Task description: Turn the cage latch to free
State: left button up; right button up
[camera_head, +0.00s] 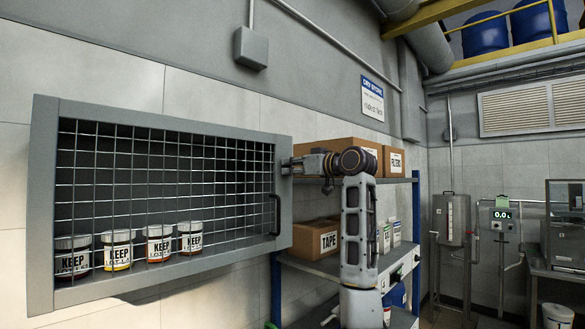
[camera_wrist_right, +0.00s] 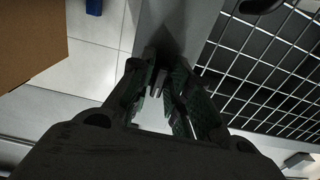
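The cage (camera_head: 160,190) is a grey wall-mounted box with a wire-mesh door and a dark handle (camera_head: 275,214) at its right side. My right gripper (camera_head: 289,166) is at the right edge of the cage frame, above the handle's height. It covers most of the latch in the head view. In the right wrist view, a small dark piece that looks like the latch (camera_wrist_right: 157,82) stands between the fingertips of the right gripper (camera_wrist_right: 163,72). The fingers are close on both sides of it; whether they press on it is unclear. My left gripper is not in view.
Several jars (camera_head: 118,250) labelled KEEP stand behind the mesh. A shelf rack (camera_head: 415,235) with cardboard boxes (camera_head: 318,239) stands right of the cage, behind my right arm. A grey wall unit (camera_head: 452,218) hangs farther right.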

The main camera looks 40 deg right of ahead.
grip_shut()
jog(key=shift+m, duration=0.4)
jog(key=m, duration=0.3)
jog(key=shift+m, duration=0.4)
jog(key=m, duration=0.4)
jog(key=shift+r, duration=0.1)
jog(key=m, duration=0.5)
jog(key=shift+a+p, duration=0.1)
jog(key=shift+p, duration=0.3)
jog(key=m, duration=0.4)
jog(key=shift+r, duration=0.1)
jog(key=shift+m, duration=0.3)
jog(key=shift+o, duration=2.3)
grip_release()
